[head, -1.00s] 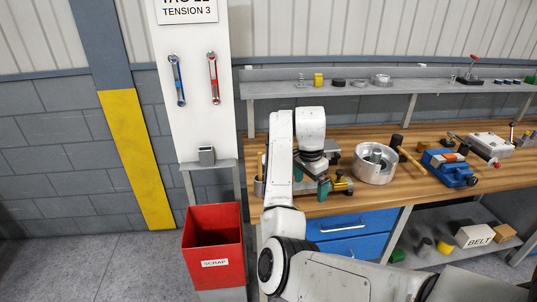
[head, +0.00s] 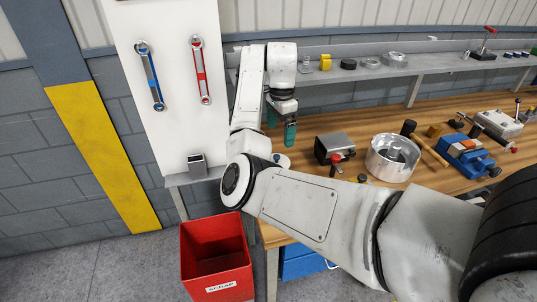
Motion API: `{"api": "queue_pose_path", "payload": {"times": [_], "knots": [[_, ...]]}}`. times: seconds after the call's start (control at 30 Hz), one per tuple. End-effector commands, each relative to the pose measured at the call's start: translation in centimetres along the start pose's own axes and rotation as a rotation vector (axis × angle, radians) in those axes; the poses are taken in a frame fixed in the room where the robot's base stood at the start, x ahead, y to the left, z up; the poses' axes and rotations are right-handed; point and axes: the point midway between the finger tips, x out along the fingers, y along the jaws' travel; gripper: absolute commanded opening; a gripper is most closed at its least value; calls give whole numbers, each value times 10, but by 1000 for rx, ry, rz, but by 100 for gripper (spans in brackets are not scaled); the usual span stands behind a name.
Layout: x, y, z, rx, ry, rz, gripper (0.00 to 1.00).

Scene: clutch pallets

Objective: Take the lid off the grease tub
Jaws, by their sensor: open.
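My gripper (head: 281,124) points down with its two teal fingers apart and nothing between them. It hangs over the left end of the wooden bench (head: 312,127), left of a dark grey block. I cannot pick out the grease tub or its lid for certain. A small pale round thing (head: 282,159) shows just below the gripper, partly hidden by my arm. My arm covers much of the bench's front left.
The grey block (head: 333,149) has a red knob beside it. A large silver drum (head: 393,158), a hammer (head: 428,147) and a blue vise (head: 467,156) lie rightward. A shelf (head: 430,66) with small parts runs behind. A red scrap bin (head: 215,258) stands at front left.

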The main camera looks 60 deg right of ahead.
Motion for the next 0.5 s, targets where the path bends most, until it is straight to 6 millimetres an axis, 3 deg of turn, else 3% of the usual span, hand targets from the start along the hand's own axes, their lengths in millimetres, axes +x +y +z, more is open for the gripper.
{"api": "queue_pose_path", "payload": {"times": [0.3, 0.5], "knots": [[47, 1, -1, 0, 3, 3, 100], [57, 0, 0, 0, 1, 2, 100]]}}
